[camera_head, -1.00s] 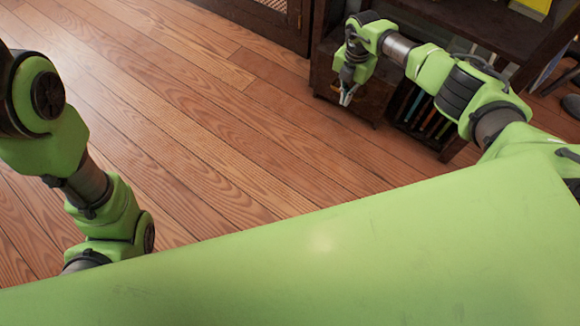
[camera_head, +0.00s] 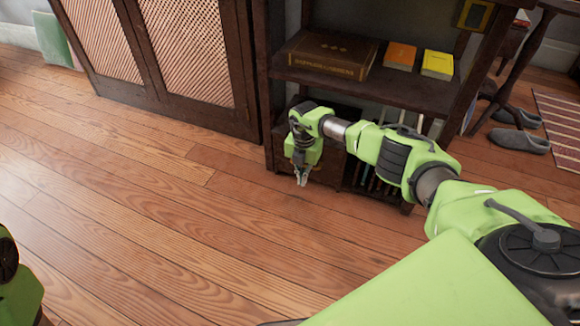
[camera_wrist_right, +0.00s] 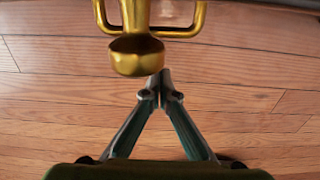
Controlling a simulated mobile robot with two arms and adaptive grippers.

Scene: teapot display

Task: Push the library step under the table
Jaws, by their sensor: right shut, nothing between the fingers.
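A dark wooden box-like piece (camera_head: 331,172), which looks like the library step, stands low on the floor behind my right gripper, partly hidden by my arm. The dark wooden table (camera_head: 392,95) with a shelf top rises over and behind it. My right gripper (camera_head: 302,181) points down in front of the box, shut and empty. In the right wrist view its fingertips (camera_wrist_right: 160,76) meet just below a brass fitting (camera_wrist_right: 140,55) with a rounded end; I cannot tell whether they touch. My left gripper is out of view.
A large brown book (camera_head: 325,54), an orange book (camera_head: 399,56) and a yellow book (camera_head: 437,65) lie on the shelf. A lattice-door cabinet (camera_head: 190,55) stands left. Slippers (camera_head: 520,140) and a striped rug are right. The plank floor (camera_head: 150,210) in front is clear.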

